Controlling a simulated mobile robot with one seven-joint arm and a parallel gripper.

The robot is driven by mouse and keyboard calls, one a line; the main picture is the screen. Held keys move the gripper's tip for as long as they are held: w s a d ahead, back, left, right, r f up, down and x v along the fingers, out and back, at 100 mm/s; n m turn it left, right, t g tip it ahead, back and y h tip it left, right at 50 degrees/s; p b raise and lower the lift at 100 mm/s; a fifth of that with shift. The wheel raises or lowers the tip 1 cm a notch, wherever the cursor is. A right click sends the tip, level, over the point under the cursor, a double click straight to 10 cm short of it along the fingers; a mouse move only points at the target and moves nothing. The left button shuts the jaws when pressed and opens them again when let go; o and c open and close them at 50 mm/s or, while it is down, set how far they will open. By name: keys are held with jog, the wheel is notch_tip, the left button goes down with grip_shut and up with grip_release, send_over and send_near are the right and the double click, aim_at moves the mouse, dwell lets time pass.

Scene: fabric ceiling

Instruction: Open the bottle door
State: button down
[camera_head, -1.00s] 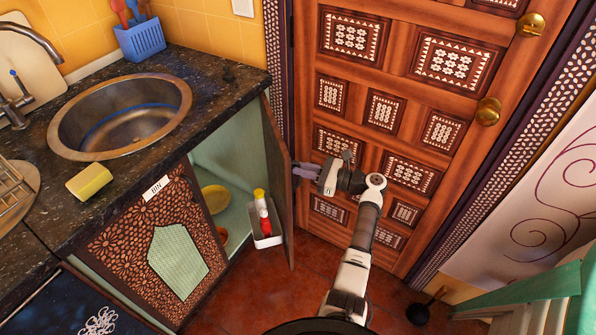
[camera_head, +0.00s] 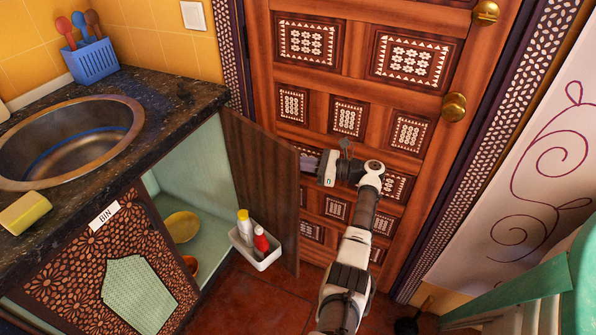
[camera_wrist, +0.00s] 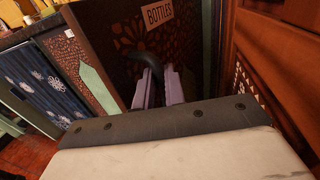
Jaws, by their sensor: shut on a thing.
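The bottle door (camera_head: 262,185) stands open beside the sink counter, its dark wooden inner face showing in the head view. In the wrist view its patterned outer face (camera_wrist: 112,45) carries a "BOTTLES" label (camera_wrist: 157,13) and a dark curved handle (camera_wrist: 147,60). My gripper (camera_wrist: 157,76) is shut on this handle, its two pale purple fingers on either side of it. In the head view my gripper (camera_head: 308,158) is on the outer side of the door, partly hidden by its edge.
The bin door (camera_head: 75,275) is left of the opening. A large carved wooden door (camera_head: 400,75) stands close behind my arm.

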jog(key=shift+w+a+r, duration=0.15)
jog(key=shift+w+a, duration=0.15)
jog(key=shift+w, duration=0.05)
jog(key=c, duration=1.5)
grip_release()
jog(key=shift+a, duration=0.3)
jog(key=d, duration=0.2)
jog(key=d+b, duration=0.1)
jog(key=d, duration=0.2)
jog(key=s+d+b, duration=0.1)
jog(key=d, duration=0.2)
